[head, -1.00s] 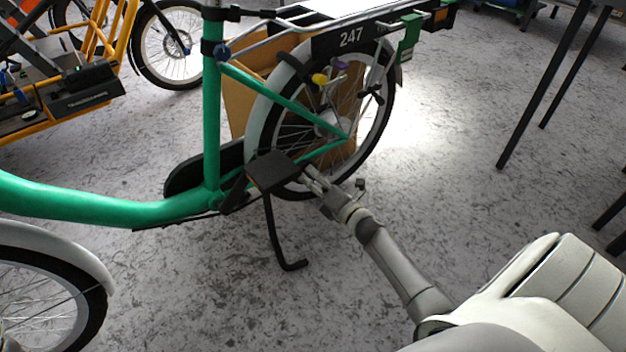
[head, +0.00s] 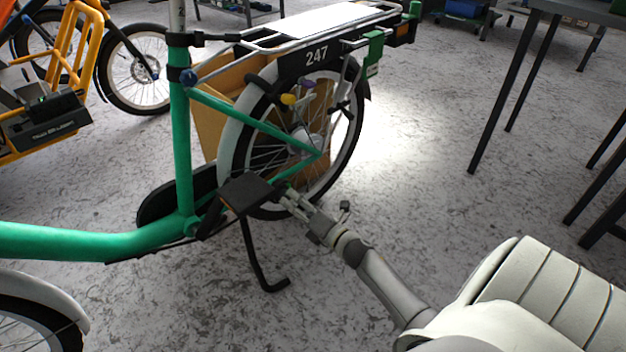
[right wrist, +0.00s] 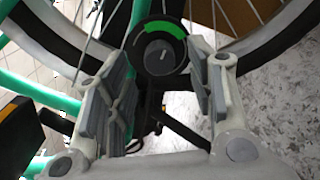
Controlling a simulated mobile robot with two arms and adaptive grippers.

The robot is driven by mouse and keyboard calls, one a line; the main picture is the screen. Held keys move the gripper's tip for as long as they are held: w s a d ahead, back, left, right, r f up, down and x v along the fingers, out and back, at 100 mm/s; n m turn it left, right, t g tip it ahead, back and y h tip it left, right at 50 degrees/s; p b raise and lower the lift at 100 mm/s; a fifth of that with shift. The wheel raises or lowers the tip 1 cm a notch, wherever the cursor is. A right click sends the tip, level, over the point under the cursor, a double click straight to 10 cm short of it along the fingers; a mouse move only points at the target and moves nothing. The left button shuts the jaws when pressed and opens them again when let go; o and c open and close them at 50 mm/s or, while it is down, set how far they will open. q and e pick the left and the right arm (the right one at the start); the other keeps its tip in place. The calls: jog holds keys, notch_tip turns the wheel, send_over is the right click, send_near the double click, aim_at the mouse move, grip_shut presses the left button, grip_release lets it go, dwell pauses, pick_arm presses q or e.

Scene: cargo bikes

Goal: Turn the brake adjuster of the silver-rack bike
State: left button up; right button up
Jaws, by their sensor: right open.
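The silver-rack bike has a green frame (head: 180,150), a silver rack (head: 262,45) and a plate marked 247. In the right wrist view, a round black dial with a green arc and a grey centre knob (right wrist: 160,54), which looks like the brake adjuster, lies before the wheel. My right gripper (head: 284,194) is low beside the rear wheel (head: 230,150), behind the pedal. In the right wrist view my right gripper (right wrist: 158,78) is open and empty, a finger on either side of the dial; contact cannot be told. The dial is not discernible in the head view. My left gripper is not in view.
The black pedal (head: 246,192) and kickstand (head: 262,262) are close to my right gripper. A cardboard box (head: 210,125) stands behind the wheel. A yellow bike (head: 75,60) is at the upper left, and dark table legs (head: 497,100) at the right. Floor right of the wheel is clear.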

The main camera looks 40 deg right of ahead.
jog(key=s, duration=0.9)
jog(key=shift+d, duration=0.35)
